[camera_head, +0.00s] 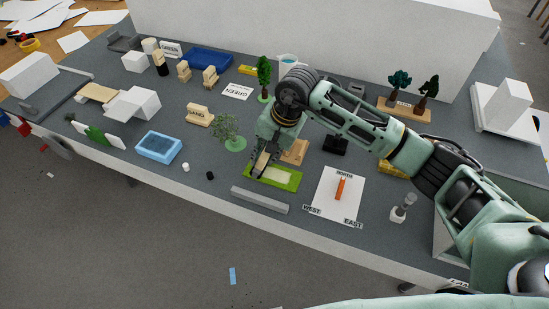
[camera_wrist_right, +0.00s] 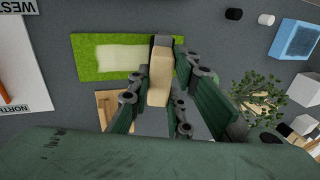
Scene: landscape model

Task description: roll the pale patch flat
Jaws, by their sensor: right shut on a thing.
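The pale patch (camera_head: 277,174) is a cream rectangle on a bright green mat (camera_head: 292,184); both also show in the wrist view, the patch (camera_wrist_right: 115,58) left of the held thing and the mat (camera_wrist_right: 86,62) around it. My right gripper (camera_head: 264,160) is shut on a tan wooden roller-like piece (camera_wrist_right: 160,80) with a dark far end. The held piece lies over the right part of the mat in the wrist view and covers one end of the patch. I cannot tell whether it touches the mat. My left gripper is in neither view.
A grey bar (camera_head: 260,199) lies in front of the mat. A wooden plate (camera_head: 296,151) is behind it. A model tree (camera_head: 226,130) stands left, and a white sheet (camera_head: 326,200) with an orange stick lies right. A blue tray (camera_head: 158,147) sits farther left.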

